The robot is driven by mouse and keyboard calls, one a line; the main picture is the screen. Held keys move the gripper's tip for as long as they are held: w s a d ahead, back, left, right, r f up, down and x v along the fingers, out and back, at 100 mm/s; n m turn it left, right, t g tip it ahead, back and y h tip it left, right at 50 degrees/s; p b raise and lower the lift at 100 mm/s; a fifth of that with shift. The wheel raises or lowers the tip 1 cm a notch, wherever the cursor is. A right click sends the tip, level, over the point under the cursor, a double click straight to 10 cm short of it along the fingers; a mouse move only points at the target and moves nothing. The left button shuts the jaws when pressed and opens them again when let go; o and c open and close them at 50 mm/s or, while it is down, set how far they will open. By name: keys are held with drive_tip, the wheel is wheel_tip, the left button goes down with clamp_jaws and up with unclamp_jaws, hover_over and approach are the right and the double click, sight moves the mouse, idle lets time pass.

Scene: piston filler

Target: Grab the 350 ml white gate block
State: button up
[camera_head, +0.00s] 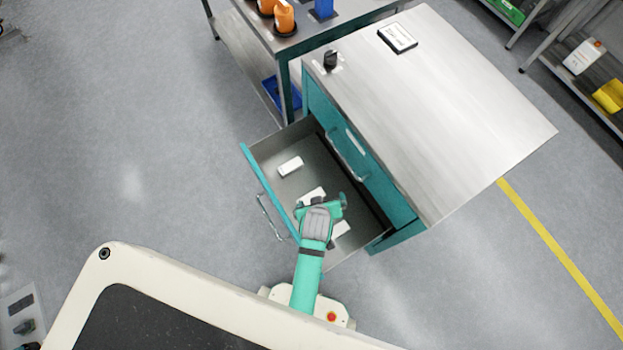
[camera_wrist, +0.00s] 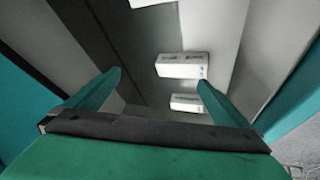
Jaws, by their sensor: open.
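Several white blocks lie in the open drawer (camera_head: 262,152). In the head view, one white block (camera_head: 290,166) lies clear toward the back left, one white block (camera_head: 313,194) shows just behind my gripper (camera_head: 321,204), and one white block (camera_head: 340,229) is partly hidden by it. The wrist view shows a white block (camera_wrist: 181,66) ahead near the right finger, a nearer white block (camera_wrist: 188,103) and a third white block (camera_wrist: 146,3) at the top edge. Their labels are too small to read, so I cannot tell which is 350 ml. My gripper (camera_wrist: 160,78) is open, with nothing held.
The drawer belongs to a teal cabinet (camera_head: 470,105) with a grey top holding a black knob (camera_head: 330,60) and a labelled plate (camera_head: 397,37). The drawer walls stand close around my gripper. A bench (camera_head: 345,18) with orange items (camera_head: 284,16) stands behind.

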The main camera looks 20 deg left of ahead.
drive_tip(key=w+a+n+g, duration=0.1)
drive_tip(key=a+g, duration=0.1)
drive_tip(key=w+a+n+g, duration=0.1)
drive_tip(key=w+g, duration=0.1)
drive_tip(key=shift+a+r+n+g+h, duration=0.2)
drive_tip(key=shift+a+n+g+h, duration=0.1)
drive_tip(key=shift+a+n, duration=0.1)
drive_tip(key=r+g, duration=0.1)
hover_over(312, 193)
drive_tip(key=s, duration=0.2)
drive_tip(key=shift+n+g, duration=0.3)
drive_tip(key=shift+n, duration=0.1)
drive_tip(key=f, duration=0.5)
drive_tip(key=shift+w+d, duration=0.25)
drive_tip(key=shift+s+a+f, duration=0.1)
drive_tip(key=shift+s+f, duration=0.05)
drive_tip(key=shift+f, duration=1.15)
drive_tip(key=shift+s+f, duration=0.1)
drive_tip(key=shift+f, duration=1.2)
drive_tip(key=shift+c, duration=0.3)
drive_tip(key=c, duration=1)
